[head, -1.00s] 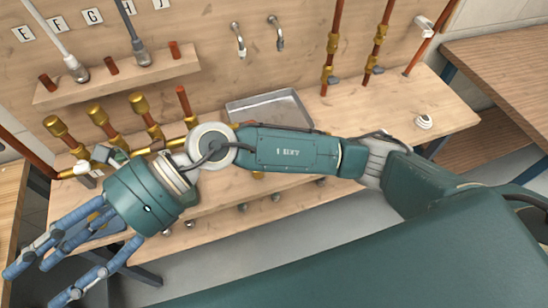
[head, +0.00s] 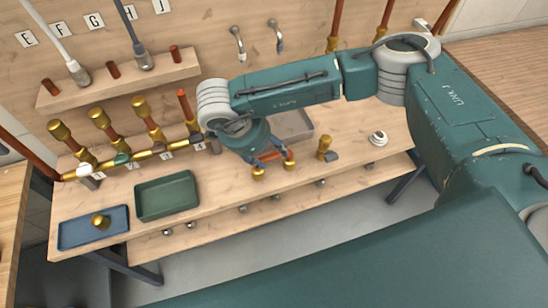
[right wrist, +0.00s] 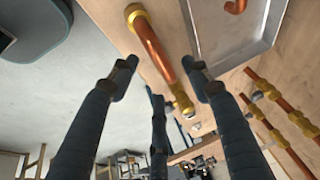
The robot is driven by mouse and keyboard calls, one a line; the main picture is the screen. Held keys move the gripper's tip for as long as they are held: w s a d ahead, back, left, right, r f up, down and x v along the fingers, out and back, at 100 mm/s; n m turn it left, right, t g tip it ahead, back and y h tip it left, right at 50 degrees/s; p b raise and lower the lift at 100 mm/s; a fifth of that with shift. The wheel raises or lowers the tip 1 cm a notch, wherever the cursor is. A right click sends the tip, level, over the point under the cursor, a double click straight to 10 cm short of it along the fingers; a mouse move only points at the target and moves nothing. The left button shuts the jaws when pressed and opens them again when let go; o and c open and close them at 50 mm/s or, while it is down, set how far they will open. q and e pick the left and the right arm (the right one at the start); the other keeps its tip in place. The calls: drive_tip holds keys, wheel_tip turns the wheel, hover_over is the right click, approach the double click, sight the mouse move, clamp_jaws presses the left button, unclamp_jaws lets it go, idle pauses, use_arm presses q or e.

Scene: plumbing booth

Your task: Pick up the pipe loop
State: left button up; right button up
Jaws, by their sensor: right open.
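A copper pipe with a brass fitting at each end, which I take as the pipe loop (head: 289,155), lies on the bench in front of the grey metal tray. My right gripper (head: 270,153) is over it in the head view and partly hides it. In the right wrist view, the pipe loop (right wrist: 153,48) shows beyond the open, empty fingers of my right gripper (right wrist: 160,70), running diagonally between two fingertips. I cannot tell whether any finger touches it. My left gripper is not in view.
The grey metal tray (right wrist: 215,52) holds a curved copper piece (right wrist: 235,6). Left on the bench are a green tray (head: 166,197) and a blue tray (head: 75,233) with a brass fitting. A brass valve (head: 324,146) stands right of the loop. A brass manifold (head: 140,156) runs behind.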

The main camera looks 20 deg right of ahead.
sight(274, 157)
drive_tip(key=p+x, duration=0.3)
drive_tip(key=x, duration=0.2)
drive_tip(key=shift+d+f, duration=0.1)
drive_tip(key=shift+f, duration=0.15)
drive_tip(key=shift+d+f, duration=0.1)
drive_tip(key=shift+f, duration=0.1)
clamp_jaws()
